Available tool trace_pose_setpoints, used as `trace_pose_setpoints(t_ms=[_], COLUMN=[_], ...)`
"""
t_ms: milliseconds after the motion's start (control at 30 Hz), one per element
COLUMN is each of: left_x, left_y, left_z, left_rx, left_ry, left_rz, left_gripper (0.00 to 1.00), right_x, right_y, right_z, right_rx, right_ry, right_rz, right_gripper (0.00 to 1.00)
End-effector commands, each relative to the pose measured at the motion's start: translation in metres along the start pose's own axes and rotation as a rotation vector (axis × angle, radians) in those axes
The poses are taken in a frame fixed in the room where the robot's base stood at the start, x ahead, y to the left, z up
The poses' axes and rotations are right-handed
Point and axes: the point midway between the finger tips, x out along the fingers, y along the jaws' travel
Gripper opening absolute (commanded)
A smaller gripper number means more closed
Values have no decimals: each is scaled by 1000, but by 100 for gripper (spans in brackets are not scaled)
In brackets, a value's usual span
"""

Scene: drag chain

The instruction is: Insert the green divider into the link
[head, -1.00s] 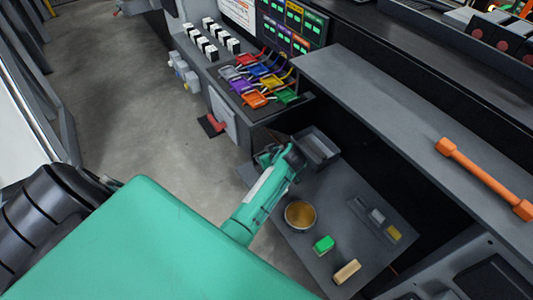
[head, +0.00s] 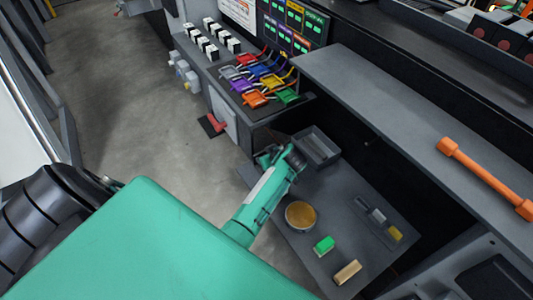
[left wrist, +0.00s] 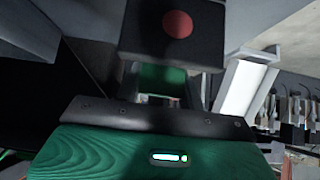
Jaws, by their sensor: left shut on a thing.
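My left gripper (head: 291,157) is at the end of my teal arm, low over the grey side table, just left of and below a dark grey tray. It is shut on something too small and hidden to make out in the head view. In the left wrist view, a dark block with a red dot (left wrist: 172,32) fills the top middle, and a dark green patch (left wrist: 160,82) shows below it. I cannot tell whether that patch is the divider. I cannot pick out the link. My right gripper is not in view.
The grey tray (head: 318,148) stands on the side table (head: 325,200). A round tan-filled bowl (head: 300,215), a green block (head: 323,245) and a cream block (head: 347,272) lie nearer. An orange bar (head: 484,178) lies on the long shelf.

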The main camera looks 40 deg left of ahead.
Motion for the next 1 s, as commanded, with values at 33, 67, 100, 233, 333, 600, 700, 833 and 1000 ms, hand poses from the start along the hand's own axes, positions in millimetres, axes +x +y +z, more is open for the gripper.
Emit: trace_pose_setpoints(t_ms=[33, 67, 100, 233, 333, 600, 700, 833, 1000], left_x=[2, 2, 3, 5, 7, 12, 14, 16, 15], left_y=[0, 0, 0, 0, 0, 0, 0, 0, 0], left_z=[2, 2, 3, 5, 7, 12, 14, 16, 15], left_rx=[0, 0, 0, 0, 0, 0, 0, 0, 0], left_ry=[0, 0, 0, 0, 0, 0, 0, 0, 0], left_rz=[0, 0, 0, 0, 0, -1, -1, -1, -1], left_gripper=[18, 18, 18, 18, 18, 18, 18, 18, 64], right_x=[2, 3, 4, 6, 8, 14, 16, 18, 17], right_y=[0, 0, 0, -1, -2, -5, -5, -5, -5], right_z=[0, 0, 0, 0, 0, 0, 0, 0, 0], right_rx=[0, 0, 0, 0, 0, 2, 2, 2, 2], right_ry=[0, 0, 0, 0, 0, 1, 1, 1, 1], right_rz=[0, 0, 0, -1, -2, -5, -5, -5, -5], right_gripper=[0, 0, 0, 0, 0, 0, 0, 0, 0])
